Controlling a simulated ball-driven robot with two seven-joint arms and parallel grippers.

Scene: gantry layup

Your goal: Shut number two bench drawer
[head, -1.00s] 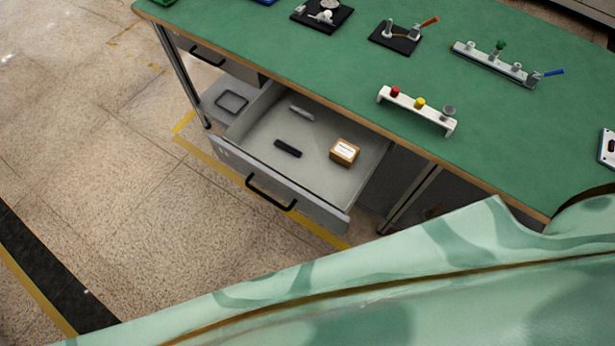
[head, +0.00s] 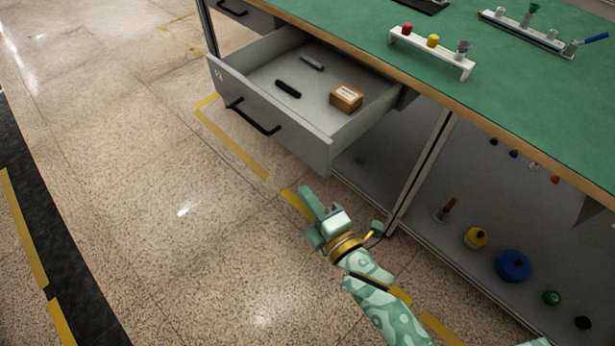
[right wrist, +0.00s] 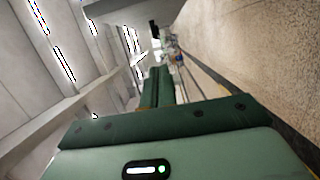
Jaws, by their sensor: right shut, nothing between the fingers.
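The number two bench drawer (head: 268,132) hangs open under the green bench, its grey front marked 2 and fitted with a black bar handle (head: 252,117). Inside lie a small brown box (head: 346,97) and two dark or grey slim items. My right gripper (head: 318,203) is shut and empty, below and to the right of the drawer front, apart from it in the picture. In the right wrist view the green gripper body (right wrist: 165,150) fills the bottom, with no drawer seen. My left gripper is not in view.
The green bench top (head: 400,62) carries a white rack (head: 430,50) with coloured knobs. A bench leg (head: 420,170) stands right of the drawer. A lower shelf (head: 470,180) holds several coloured round items. The floor in front of the drawer is clear.

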